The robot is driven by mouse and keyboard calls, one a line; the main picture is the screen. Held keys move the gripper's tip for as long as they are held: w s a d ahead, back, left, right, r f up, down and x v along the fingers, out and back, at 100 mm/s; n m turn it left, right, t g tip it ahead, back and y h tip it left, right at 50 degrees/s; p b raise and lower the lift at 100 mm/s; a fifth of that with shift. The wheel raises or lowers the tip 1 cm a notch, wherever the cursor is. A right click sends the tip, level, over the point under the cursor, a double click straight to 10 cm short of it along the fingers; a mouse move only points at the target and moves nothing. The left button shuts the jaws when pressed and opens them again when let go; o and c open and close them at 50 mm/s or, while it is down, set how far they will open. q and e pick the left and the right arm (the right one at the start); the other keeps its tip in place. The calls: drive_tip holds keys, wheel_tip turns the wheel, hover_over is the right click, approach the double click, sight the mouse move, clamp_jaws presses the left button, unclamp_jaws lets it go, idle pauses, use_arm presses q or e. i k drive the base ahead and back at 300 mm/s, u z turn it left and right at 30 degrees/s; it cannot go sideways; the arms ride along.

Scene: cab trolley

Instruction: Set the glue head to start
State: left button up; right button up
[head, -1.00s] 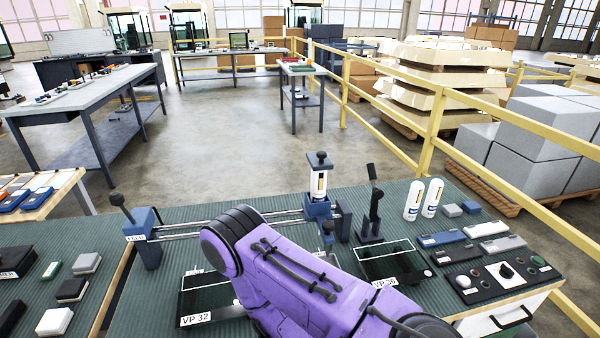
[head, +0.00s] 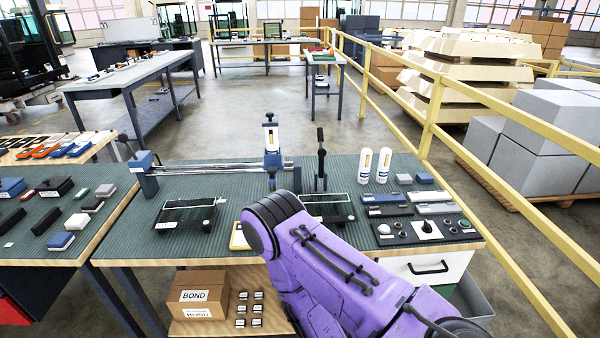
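The glue head (head: 271,146) is a blue carriage with an upright white cartridge and a black knob on top. It sits near the right end of twin metal rails (head: 210,169) on the green-topped bench. A blue end block (head: 144,172) with a black-knobbed lever stands at the rails' left end; its small label is unreadable here. My purple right arm (head: 345,270) reaches in from the lower right, its black-capped joint in front of the bench. No gripper fingers show, and my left arm is out of view.
Black trays (head: 186,215) lie before the rails. A black lever (head: 320,160), two white bottles (head: 364,161) and a control panel (head: 425,230) stand to the right. A yellow railing (head: 428,115) runs along the right side.

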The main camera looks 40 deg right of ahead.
sight(272, 162)
drive_tip(key=z, duration=1.2)
drive_tip(key=i, duration=0.1)
drive_tip(key=u, duration=0.35)
